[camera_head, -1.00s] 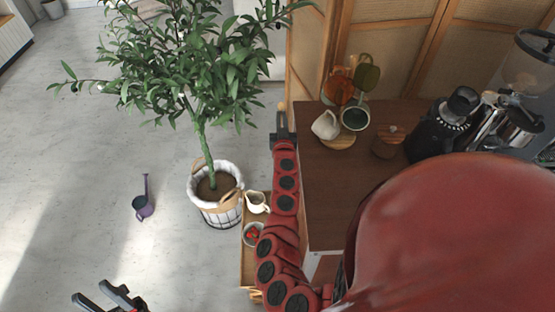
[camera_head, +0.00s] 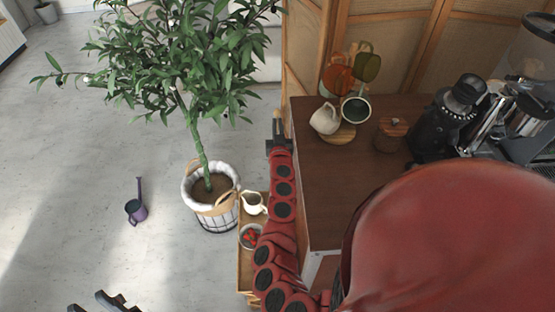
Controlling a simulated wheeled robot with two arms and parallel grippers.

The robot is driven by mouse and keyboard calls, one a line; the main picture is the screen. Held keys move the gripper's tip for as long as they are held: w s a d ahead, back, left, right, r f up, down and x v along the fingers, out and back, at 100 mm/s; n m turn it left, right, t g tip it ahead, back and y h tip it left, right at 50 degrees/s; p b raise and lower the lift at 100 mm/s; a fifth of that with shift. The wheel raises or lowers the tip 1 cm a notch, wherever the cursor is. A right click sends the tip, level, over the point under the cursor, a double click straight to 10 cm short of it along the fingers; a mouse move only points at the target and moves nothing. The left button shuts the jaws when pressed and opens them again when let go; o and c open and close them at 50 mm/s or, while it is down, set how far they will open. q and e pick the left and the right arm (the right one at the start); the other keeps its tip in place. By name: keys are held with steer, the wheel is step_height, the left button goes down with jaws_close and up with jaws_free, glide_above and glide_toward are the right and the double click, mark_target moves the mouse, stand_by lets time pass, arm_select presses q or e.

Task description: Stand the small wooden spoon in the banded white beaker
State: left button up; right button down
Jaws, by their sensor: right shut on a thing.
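My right gripper (camera_head: 278,143), at the end of the red arm, is beside the left edge of the dark wooden counter. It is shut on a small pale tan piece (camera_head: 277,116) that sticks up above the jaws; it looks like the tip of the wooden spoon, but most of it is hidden. My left gripper (camera_head: 96,305) is at the bottom left edge, cut off by the frame, its two dark fingers apart with nothing seen between them. I cannot make out the banded white beaker.
On the counter (camera_head: 330,200) are a mug stand with mugs (camera_head: 356,110), a wooden-lidded jar (camera_head: 391,134) and a black grinder (camera_head: 440,125). Left of it are a low shelf with a white jug (camera_head: 254,203) and a red-filled bowl (camera_head: 251,236), and a potted tree (camera_head: 212,210).

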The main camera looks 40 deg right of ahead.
step_height(320, 180, down, 28)
steer(key=b, duration=2.6)
steer(key=shift+b, duration=0.3)
steer(key=shift+f, duration=0.2)
step_height(320, 180, down, 12)
steer(key=b, duration=1.2)
steer(key=c, duration=0.9)
jaws_free()
steer(key=shift+f, duration=0.1)
